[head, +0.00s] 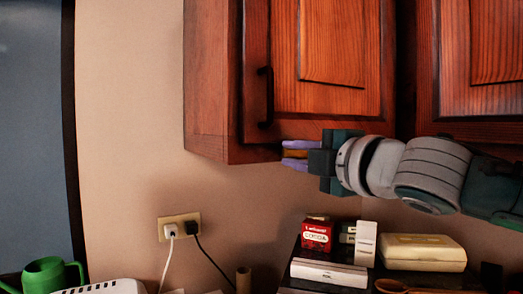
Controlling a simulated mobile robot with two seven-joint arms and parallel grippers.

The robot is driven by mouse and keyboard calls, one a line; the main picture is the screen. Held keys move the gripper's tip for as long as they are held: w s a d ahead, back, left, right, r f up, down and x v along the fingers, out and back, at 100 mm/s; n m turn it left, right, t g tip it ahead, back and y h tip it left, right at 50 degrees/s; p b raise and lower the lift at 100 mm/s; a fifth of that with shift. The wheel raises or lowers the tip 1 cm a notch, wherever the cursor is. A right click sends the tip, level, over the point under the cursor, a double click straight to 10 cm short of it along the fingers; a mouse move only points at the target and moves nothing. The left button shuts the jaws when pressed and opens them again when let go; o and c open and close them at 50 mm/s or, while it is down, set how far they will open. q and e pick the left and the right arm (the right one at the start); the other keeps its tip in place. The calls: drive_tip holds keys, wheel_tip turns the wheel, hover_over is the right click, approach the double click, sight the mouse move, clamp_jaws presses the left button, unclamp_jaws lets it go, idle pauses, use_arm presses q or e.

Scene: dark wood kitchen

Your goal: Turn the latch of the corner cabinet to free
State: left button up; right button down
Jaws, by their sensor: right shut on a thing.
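The wooden corner cabinet (222,80) hangs on the wall at top centre, with a reddish panelled door (335,110) and a black vertical handle (265,97). My right gripper (286,153) comes in from the right, just under the cabinet's bottom edge. Its two purple fingers lie one above the other and are shut on a small orange-brown piece, which looks like the latch (296,153). Most of this piece is hidden by the fingers, so I cannot tell which way it is turned. My left gripper is not in view.
A second cabinet door (485,60) is at the right. Below stand a red box (317,235), a white box (329,274) and a cream case (423,252). A wall outlet (179,227) with two plugs and a green watering can (44,274) are at lower left. The wall left of the gripper is clear.

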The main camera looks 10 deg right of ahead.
drive_tip(key=shift+f+n, duration=0.15)
drive_tip(key=shift+n, duration=0.15)
drive_tip(key=c, duration=0.8)
unclamp_jaws()
drive_tip(key=shift+b+v, duration=2)
drive_tip(key=shift+v, duration=3)
